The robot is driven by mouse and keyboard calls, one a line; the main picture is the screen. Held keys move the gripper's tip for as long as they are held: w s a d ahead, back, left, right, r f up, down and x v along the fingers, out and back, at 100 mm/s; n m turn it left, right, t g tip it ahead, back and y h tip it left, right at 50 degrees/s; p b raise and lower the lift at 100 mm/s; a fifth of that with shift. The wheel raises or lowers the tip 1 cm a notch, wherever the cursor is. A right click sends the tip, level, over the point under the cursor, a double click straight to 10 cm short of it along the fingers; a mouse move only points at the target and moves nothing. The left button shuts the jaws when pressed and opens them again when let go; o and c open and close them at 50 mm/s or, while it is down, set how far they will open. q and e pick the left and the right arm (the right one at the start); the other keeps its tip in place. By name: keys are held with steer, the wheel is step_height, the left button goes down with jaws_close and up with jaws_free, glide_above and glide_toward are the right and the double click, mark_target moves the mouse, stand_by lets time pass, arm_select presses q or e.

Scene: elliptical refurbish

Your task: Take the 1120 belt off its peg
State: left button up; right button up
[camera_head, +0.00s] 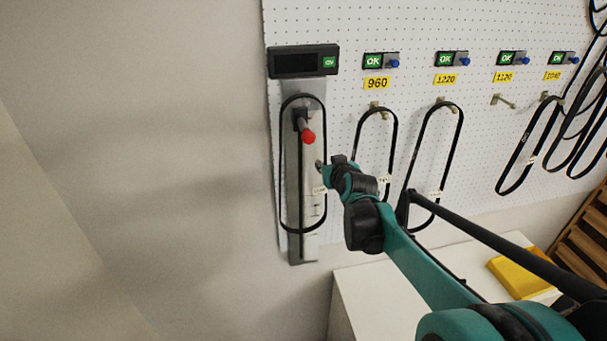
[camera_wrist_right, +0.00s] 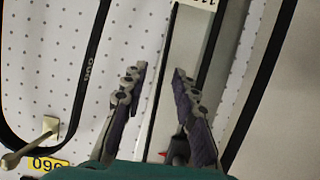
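A black belt loop (camera_head: 281,170) hangs around the red-tipped post (camera_head: 309,136) of the grey gauge column (camera_head: 293,245) at the left end of the pegboard. It carries a small white tag (camera_head: 319,190); in the wrist view a tag (camera_wrist_right: 196,3) shows partly, starting "11". The peg (camera_head: 503,100) under the yellow 1120 label (camera_head: 504,76) is bare. My right gripper (camera_head: 322,166) is beside the right strand of the gauge belt. Its fingers are apart in the wrist view (camera_wrist_right: 160,72), with no clear grip on anything. My left gripper is out of view.
Belts hang under the 960 label (camera_head: 376,84) and the 1220 label (camera_head: 446,79), close to my right arm. Another belt (camera_head: 519,158) hangs farther right. A dark display (camera_head: 296,62) tops the gauge. A white cabinet (camera_head: 375,302) and yellow object (camera_head: 518,277) are below.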

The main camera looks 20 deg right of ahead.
steer(key=shift+x, duration=1.25)
steer(key=shift+s+a, duration=0.1)
steer(key=c, duration=0.3)
jaws_close()
steer(key=shift+r, duration=0.15)
